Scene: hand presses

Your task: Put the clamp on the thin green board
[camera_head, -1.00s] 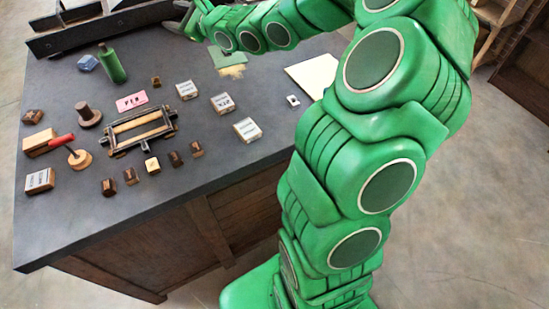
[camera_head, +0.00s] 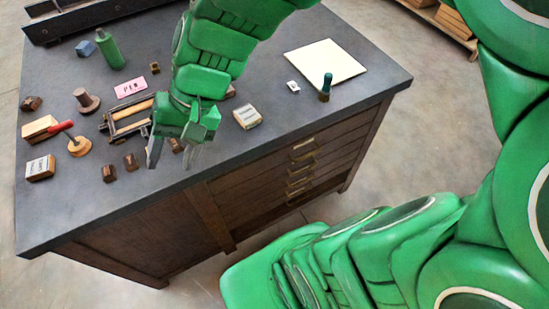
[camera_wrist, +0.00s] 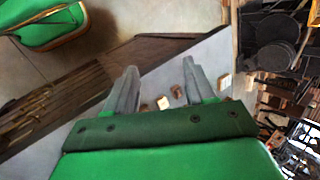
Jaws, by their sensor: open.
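My gripper (camera_head: 172,162) is open and points down over the near edge of the dark table, with nothing between its fingers. It also shows open in the wrist view (camera_wrist: 160,75). Small wooden blocks, such as one (camera_head: 131,161) to the left of the fingers in the head view, lie close by. A dark metal frame with pale wooden bars (camera_head: 130,128) lies just behind and left of my gripper, partly covered by it. I cannot tell whether this frame is the clamp. The thin green board is not visible; my arm covers part of the table.
The dark table (camera_head: 270,165) holds a green bottle (camera_head: 110,50), a pink card (camera_head: 130,87), a red-handled tool (camera_head: 62,128), a labelled box (camera_head: 247,117) and a white sheet (camera_head: 325,60). A teal-topped piece (camera_head: 325,88) stands by the sheet. The table's front right is clear.

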